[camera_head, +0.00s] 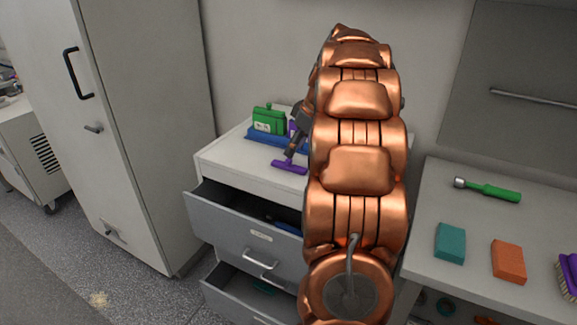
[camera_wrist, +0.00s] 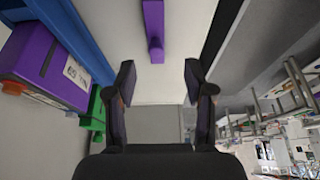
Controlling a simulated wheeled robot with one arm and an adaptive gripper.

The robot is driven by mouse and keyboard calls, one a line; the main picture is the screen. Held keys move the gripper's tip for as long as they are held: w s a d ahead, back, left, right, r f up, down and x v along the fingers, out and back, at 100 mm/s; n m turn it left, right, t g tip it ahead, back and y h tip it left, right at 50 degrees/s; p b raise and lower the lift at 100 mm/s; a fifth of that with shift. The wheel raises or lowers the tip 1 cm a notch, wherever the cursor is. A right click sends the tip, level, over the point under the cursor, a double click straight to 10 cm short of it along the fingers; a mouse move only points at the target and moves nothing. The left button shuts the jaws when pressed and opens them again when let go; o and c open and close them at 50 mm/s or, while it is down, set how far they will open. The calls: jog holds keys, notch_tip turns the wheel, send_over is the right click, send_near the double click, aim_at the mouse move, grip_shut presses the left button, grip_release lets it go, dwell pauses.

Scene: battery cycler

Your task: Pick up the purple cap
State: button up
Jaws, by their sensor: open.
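A purple T-shaped piece, the only loose purple thing on the white cabinet top, lies near its front edge in the head view (camera_head: 289,168); I take it as the purple cap. It also shows at the top middle of the wrist view (camera_wrist: 154,28), partly cut off by the frame edge. My gripper (camera_wrist: 158,80) is open and empty, with the purple piece ahead of and between its fingers, apart from them. In the head view my gripper is dark and partly hidden behind my copper arm, just above the piece.
A blue tray (camera_head: 262,138) holds a green box (camera_head: 268,120) and a labelled purple box (camera_wrist: 38,52), left of my gripper. The cabinet's drawers (camera_head: 245,230) stand open below. A right-hand table holds a green-handled hammer (camera_head: 488,190), teal block (camera_head: 451,243) and orange block (camera_head: 508,261).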

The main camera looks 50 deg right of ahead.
aim_at(290, 160)
jog(key=shift+d+p+x, duration=0.2)
jog(key=shift+p+x, duration=0.35)
jog(key=shift+x, duration=1.05)
jog(key=shift+d+p+x, duration=0.2)
jog(key=shift+p+x, duration=0.35)
jog(key=shift+x, duration=1.1)
jog(key=shift+c, duration=0.4)
jog(key=c, duration=0.9)
